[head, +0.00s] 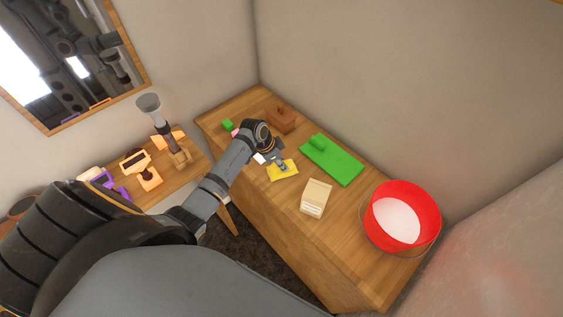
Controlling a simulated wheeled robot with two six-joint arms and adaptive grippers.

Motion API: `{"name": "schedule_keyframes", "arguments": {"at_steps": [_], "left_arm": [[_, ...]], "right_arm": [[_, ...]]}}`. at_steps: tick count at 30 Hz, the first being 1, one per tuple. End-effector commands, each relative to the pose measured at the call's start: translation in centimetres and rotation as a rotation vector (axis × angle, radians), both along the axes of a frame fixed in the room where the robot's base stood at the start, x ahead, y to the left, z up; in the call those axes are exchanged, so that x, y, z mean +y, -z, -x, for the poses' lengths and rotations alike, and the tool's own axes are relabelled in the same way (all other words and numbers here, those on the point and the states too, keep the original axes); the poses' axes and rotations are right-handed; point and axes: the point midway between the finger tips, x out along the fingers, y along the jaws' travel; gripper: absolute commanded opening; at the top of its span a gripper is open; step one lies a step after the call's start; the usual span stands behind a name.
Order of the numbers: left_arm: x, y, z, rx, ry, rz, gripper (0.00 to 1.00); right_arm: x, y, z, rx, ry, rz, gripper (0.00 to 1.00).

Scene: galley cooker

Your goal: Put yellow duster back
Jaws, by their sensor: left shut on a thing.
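The yellow duster (287,173) is a small flat yellow cloth over the wooden counter, left of the green board. My left gripper (282,166) is shut on the duster from above; my arm reaches in from the left. I cannot tell whether the cloth touches the counter top. Part of the duster is hidden under the fingers.
The wooden counter (345,225) also bears a green board with a handle (333,162), a cream box (316,198), a brown block (281,118), a small green block (227,125) and a red bucket (433,215). Orange and purple items stand on a shelf at left.

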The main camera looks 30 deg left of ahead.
Motion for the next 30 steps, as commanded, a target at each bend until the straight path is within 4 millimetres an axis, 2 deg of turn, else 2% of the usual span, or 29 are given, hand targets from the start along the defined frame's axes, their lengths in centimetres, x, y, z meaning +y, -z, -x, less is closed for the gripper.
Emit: {"name": "schedule_keyframes", "arguments": {"at_steps": [2, 3, 8, 16, 20, 30], "left_arm": [[0.0, 0.2, 0.0, 0.0, 0.0, 0.0, 0.0], [0.0, 0.3, 0.0, 0.0, 0.0, 0.0, 0.26], [0.0, 0.2, 0.0, 0.0, 0.0, 0.0, 0.47], [0.0, 0.1, 0.0, 0.0, 0.0, 0.0, 0.47], [0.4, -0.8, 0.2, -0.003, 0.001, -0.002, 0.47], [2.4, -8.0, 2.4, -0.003, 0.002, -0.005, 0.47]], "right_arm": [[0.0, 0.1, 0.0, -0.001, 0.0, 0.0, 0.4], [0.0, 0.1, -0.2, -0.003, 0.0, 0.0, 0.4], [0.0, 0.0, -1.1, -0.017, 0.0, -0.001, 0.4], [0.1, 0.0, -1.5, -0.024, -0.001, -0.001, 0.4], [0.2, 0.0, -1.5, -0.024, 0.0, -0.003, 0.4], [0.3, 1.1, -1.3, -0.021, 0.0, -0.005, 0.4]]}}
